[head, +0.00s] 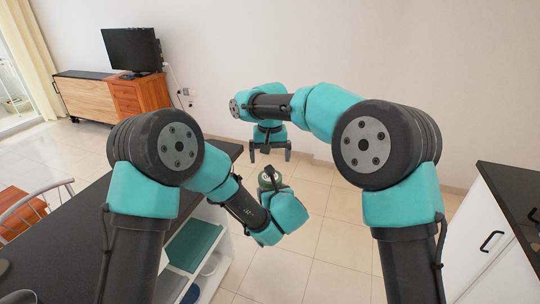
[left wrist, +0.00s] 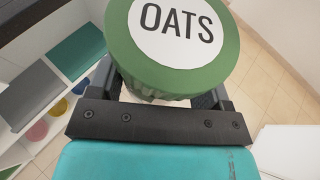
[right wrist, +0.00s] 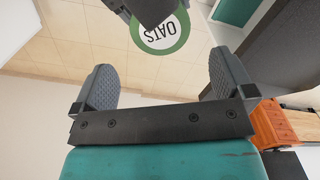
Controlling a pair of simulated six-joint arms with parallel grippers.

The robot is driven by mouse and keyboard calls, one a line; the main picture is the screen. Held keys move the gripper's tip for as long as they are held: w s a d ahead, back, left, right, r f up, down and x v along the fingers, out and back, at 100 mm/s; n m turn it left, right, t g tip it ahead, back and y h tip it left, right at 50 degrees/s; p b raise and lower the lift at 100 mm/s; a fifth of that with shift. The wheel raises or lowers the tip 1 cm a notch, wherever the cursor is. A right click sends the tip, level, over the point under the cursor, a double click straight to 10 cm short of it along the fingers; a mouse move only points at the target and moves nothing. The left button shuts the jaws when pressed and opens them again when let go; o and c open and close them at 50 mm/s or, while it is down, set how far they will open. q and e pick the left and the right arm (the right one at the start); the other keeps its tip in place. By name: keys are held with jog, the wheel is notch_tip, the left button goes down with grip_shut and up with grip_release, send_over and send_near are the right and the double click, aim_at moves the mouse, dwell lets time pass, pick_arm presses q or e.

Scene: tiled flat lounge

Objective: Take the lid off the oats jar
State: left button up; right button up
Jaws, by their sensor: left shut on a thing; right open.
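The oats jar shows in the left wrist view as a pale ribbed body (left wrist: 160,94) under a wide green lid (left wrist: 120,40) with a white OATS label. The lid sits on the jar. My left gripper (left wrist: 162,88) is shut on the jar below the lid; the lid hides much of its fingers. In the head view the jar (head: 267,180) is small and partly hidden by my left arm. My right gripper (head: 270,155) is open and empty, beyond and above the jar in that picture. In the right wrist view the lid (right wrist: 170,44) lies past the open fingers, partly covered by a dark gripper part.
A dark counter (head: 75,240) with open shelves (head: 208,262) beneath is on the left. A white cabinet with a dark top (head: 515,195) is on the right. Tiled floor (head: 330,225) lies open between them. A chair (head: 22,212) stands at the far left.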

jog(key=shift+r, duration=0.1)
dwell(0.4)
jog(key=shift+f, duration=4)
jog(key=shift+c, duration=0.5)
jog(key=c, duration=0.8)
jog(key=n, duration=0.6)
jog(key=o, duration=0.9)
